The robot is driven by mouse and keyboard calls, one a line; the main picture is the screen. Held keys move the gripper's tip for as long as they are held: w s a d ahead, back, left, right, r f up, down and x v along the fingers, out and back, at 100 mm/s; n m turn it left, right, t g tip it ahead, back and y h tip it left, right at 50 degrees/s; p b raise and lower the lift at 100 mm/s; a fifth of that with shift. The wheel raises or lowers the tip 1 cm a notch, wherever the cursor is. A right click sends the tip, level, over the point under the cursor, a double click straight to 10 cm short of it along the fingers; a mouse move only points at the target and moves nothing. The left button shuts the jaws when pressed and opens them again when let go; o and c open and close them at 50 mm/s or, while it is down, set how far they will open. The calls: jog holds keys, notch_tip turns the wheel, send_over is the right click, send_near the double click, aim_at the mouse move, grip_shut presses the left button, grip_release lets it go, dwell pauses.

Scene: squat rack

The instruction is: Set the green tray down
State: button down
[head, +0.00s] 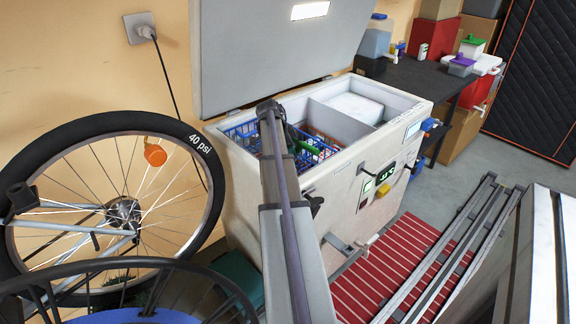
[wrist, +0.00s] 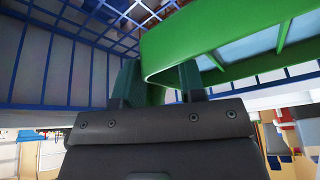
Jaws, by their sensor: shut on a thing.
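The green tray (wrist: 215,30) fills the upper right of the wrist view, and its rim runs between the two fingers. My gripper (wrist: 160,82) is shut on that rim. In the head view only a small part of the green tray (head: 306,156) shows, inside the open chest freezer (head: 340,180). My forearm hides much of the tray and of the gripper there. Blue wire basket mesh (wrist: 60,70) lies close behind and beside the tray in the wrist view. I cannot tell whether the tray touches the basket.
The blue basket (head: 238,133) sits in the freezer's left compartment. A divider separates it from a right compartment holding a white block (head: 352,107). The raised lid (head: 275,60) stands behind. A bicycle wheel (head: 120,215) is at left, and a dark table (head: 425,82) is at right.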

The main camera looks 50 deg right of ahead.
jog(key=shift+f+b, duration=2)
jog(key=shift+f, duration=0.3)
jog(key=c, duration=0.7)
grip_release()
jog(key=shift+r, duration=0.1)
jog(key=p+v, duration=1.2)
jog(key=v, duration=0.1)
jog(key=shift+s, duration=0.1)
